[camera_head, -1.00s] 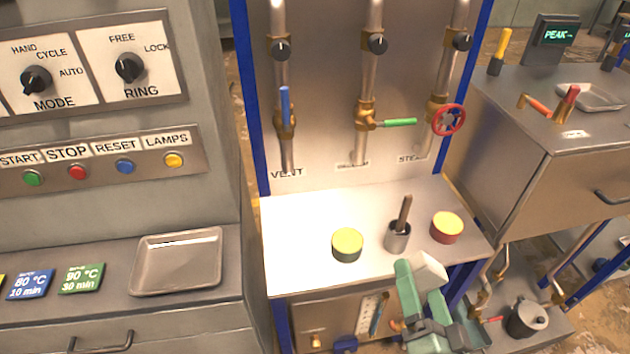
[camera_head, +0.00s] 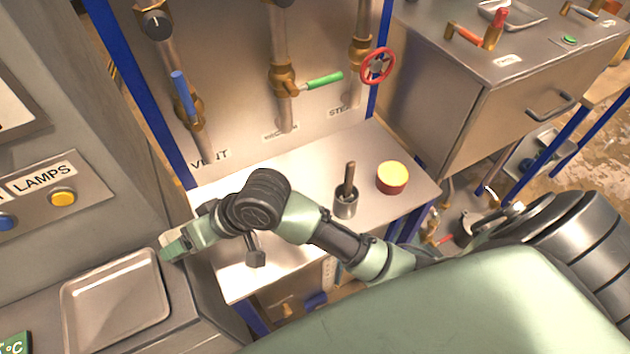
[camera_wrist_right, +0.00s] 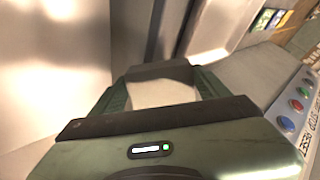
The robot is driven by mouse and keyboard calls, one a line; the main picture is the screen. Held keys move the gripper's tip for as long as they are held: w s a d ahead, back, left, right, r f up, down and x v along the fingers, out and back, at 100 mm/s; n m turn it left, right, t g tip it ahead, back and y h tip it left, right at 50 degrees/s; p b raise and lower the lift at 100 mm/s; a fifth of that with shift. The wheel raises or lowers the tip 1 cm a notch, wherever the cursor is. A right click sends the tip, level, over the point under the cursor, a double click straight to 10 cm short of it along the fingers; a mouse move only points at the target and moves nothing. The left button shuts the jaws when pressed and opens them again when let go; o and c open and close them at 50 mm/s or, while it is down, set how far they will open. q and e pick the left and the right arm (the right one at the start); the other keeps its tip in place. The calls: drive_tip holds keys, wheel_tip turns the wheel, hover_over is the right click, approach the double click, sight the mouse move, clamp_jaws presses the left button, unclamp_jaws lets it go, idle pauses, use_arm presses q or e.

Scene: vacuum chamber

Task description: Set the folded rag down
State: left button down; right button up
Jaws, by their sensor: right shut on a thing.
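The folded rag (camera_wrist_right: 162,94) is a pale cream piece between the two green fingers of my right gripper (camera_wrist_right: 162,88) in the right wrist view. The gripper is shut on it. In the head view, my right arm reaches across the bench to the left, and its gripper (camera_head: 170,246) is at the gap between the bench and the left cabinet, close to the upper right corner of a metal tray (camera_head: 116,345). The rag is mostly hidden there. I cannot tell its height above the surfaces. My left gripper is not in view.
The steel bench (camera_head: 300,175) holds a metal cup with a handled tool (camera_head: 346,203) and a yellow-topped red tin (camera_head: 392,178). Pipes with a blue lever (camera_head: 182,96), a green lever (camera_head: 322,81) and a red handwheel (camera_head: 378,66) rise behind. The tray looks empty.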

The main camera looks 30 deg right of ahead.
drive_tip(key=d+f+g+h, duration=0.1)
drive_tip(key=w+d+f+n+g, duration=0.1)
drive_tip(key=w+d+f+n+h, duration=0.1)
drive_tip(key=shift+d+f+g+h, duration=0.2)
drive_tip(key=shift+d+g+h, duration=0.1)
drive_tip(key=shift+d+g, duration=0.1)
drive_tip(key=d, duration=0.2)
drive_tip(key=w+d+h, duration=0.1)
drive_tip(key=d, duration=0.1)
drive_tip(key=w+d+g+h, duration=0.1)
drive_tip(key=d, duration=0.1)
drive_tip(key=shift+d+f+p, duration=0.35)
drive_tip(key=shift+d, duration=0.05)
drive_tip(key=w+d+r+g+h, duration=0.1)
drive_tip(key=d+r, duration=0.1)
drive_tip(key=d, duration=0.5)
drive_tip(key=w+d+r+h, duration=0.2)
drive_tip(key=d, duration=0.6)
drive_tip(key=shift+m, duration=0.3)
wheel_tip(320, 180, down, 9)
drive_tip(key=shift+a+f+p, duration=0.15)
drive_tip(key=shift+f+p, duration=0.05)
drive_tip(key=shift+p, duration=0.95)
drive_tip(key=o, duration=1.2)
drive_tip(key=shift+r, duration=0.1)
wheel_tip(320, 180, up, 12)
drive_tip(key=b, duration=0.2)
